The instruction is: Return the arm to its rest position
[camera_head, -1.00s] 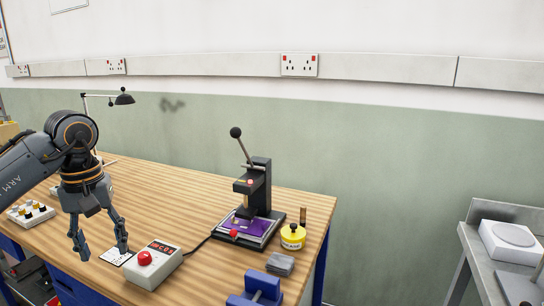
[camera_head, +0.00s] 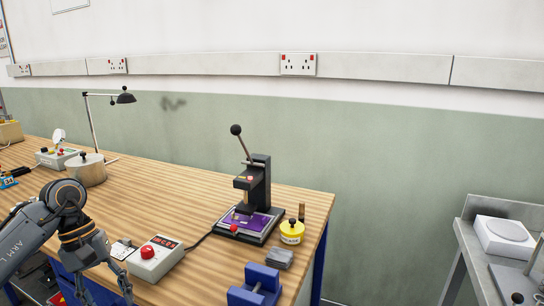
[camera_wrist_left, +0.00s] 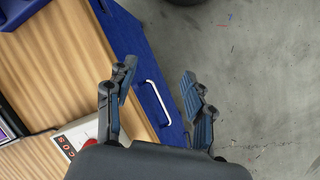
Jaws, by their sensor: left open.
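My left gripper (camera_head: 108,290) is at the lower left of the head view, low at the bench's front edge, to the left of the control box with the red button (camera_head: 155,259). In the left wrist view its two fingers (camera_wrist_left: 160,95) are spread apart with nothing between them. Behind them show the blue bench front with a white handle (camera_wrist_left: 156,103) and the grey floor (camera_wrist_left: 245,70). The lower part of the gripper is cut off by the head view's bottom edge. My right gripper is in neither view.
A grey side table (camera_head: 468,240) stands at right.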

